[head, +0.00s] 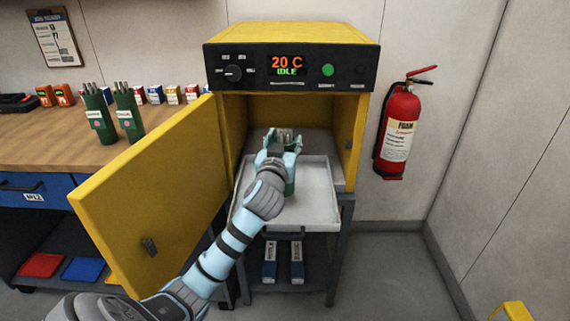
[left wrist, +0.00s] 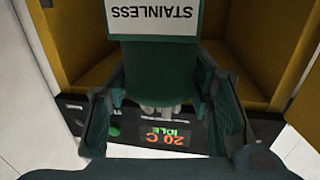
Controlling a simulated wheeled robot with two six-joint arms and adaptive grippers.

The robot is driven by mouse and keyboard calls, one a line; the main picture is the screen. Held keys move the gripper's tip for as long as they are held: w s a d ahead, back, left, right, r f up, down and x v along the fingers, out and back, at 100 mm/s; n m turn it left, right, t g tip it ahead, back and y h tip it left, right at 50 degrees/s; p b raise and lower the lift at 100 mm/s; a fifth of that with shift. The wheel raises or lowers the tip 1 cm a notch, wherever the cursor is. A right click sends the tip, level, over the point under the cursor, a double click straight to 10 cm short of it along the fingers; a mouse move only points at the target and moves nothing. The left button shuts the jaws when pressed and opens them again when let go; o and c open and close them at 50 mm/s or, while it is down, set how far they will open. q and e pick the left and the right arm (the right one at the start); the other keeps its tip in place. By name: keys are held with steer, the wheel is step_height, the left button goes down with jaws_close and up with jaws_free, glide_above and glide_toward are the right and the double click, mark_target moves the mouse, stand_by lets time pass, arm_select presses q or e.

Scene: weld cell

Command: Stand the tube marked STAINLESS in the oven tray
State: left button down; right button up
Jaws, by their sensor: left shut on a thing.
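The green tube marked STAINLESS (left wrist: 145,68) is between the fingers of my left gripper (left wrist: 158,95), its white label upside down in the left wrist view. In the head view my left gripper (head: 280,148) is shut on the tube (head: 291,187), which is mostly hidden by the hand. Grey rod tips show above the fingers. The tube looks about upright over the pale oven tray (head: 318,205), which is pulled out of the open yellow oven (head: 228,110). I cannot tell whether its base touches the tray. My right gripper is not in view.
The oven door (head: 150,200) stands open on the left. Two more green tubes, one (head: 98,115) beside another (head: 129,115), stand on the wooden bench (head: 60,140). A red extinguisher (head: 397,135) hangs at right. The tray's right side is bare.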

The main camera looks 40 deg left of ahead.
arm_select(q)
step_height(320, 180, down, 4)
steer(key=shift+f+b, duration=0.1)
steer(key=shift+b, duration=0.6)
steer(key=c, duration=0.8)
jaws_free()
steer(key=shift+d, duration=0.1)
steer(key=p+v, duration=0.1)
steer(key=v, duration=1.1)
